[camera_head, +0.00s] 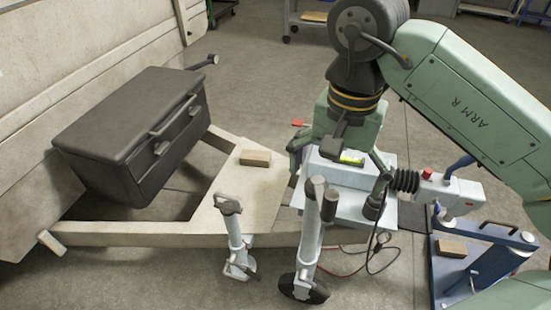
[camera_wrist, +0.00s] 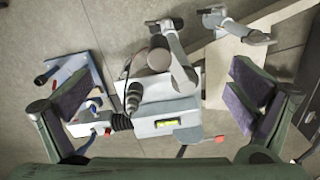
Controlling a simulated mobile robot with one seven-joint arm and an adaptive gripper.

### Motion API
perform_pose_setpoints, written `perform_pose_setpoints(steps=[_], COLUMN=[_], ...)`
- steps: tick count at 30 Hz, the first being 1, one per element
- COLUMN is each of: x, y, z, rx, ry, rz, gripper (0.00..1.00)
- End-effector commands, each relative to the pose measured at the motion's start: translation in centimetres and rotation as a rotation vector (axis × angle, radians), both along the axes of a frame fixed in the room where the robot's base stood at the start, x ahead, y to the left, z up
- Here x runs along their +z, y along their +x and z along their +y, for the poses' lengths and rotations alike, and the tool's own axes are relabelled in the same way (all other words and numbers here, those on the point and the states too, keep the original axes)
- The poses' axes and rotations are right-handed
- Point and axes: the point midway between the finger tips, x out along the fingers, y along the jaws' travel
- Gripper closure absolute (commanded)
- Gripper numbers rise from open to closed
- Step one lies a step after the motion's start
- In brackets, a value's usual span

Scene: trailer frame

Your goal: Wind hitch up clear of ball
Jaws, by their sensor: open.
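The white hitch (camera_head: 440,190) points right at the end of the trailer's A-frame, with a black ribbed bellows behind it and a red button on top. It also shows in the wrist view (camera_wrist: 90,128). Its underside and the ball are hidden, so I cannot tell whether they touch. The jockey wheel post (camera_head: 311,235) stands upright in front of the frame with its wheel low at the floor. Its dark top shows in the wrist view (camera_wrist: 160,58). My gripper (camera_head: 342,165) is open and empty above a white box with a green level, its fingers spread wide (camera_wrist: 160,100).
A blue stand (camera_head: 505,238) with a black handle and a wood block stands right of the hitch. A second white post (camera_head: 235,235) stands left of the jockey wheel. A black toolbox (camera_head: 120,125) and a wood block (camera_head: 255,158) sit on the frame. Cables hang near the hitch.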

Motion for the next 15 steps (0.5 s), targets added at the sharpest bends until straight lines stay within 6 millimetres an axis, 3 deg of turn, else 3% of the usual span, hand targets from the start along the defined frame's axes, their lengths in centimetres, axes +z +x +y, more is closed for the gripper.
perform_pose_setpoints(steps=[1, 15], x=[-1.1, -6.7], y=[0.0, -0.1], z=[0.0, -0.2], rx=[-0.001, -0.001], ry=[0.0, 0.0], rz=[0.0, 0.001], gripper=[0.0, 0.0])
